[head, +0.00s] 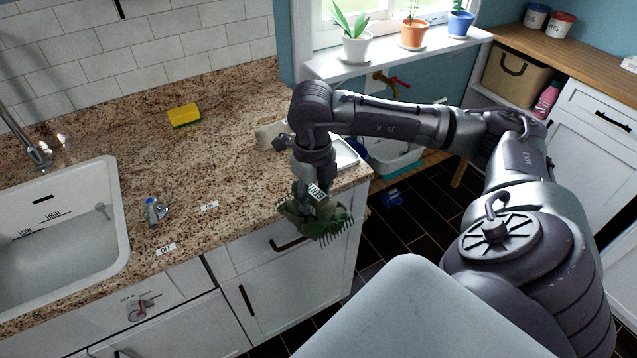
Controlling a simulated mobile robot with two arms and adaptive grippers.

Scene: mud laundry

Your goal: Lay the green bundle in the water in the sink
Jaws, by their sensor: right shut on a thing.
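The green bundle (325,222) is a dark green, leafy-looking clump with a fringed lower edge. My right gripper (312,203) is shut on it from above and holds it at the front edge of the granite counter, near its right end. The fingertips are partly hidden by the bundle. The white sink (118,225) is set in the counter at the far left, well apart from the bundle. Its basin looks grey inside, with marked lines on the back wall. My left gripper is not in view.
A blue-tipped tap handle (155,211) stands on the counter between sink and bundle, near ON and OFF labels. A yellow sponge (184,116) lies farther back. A faucet (38,152) rises behind the sink. A white tray (345,155) is partly hidden behind my right arm.

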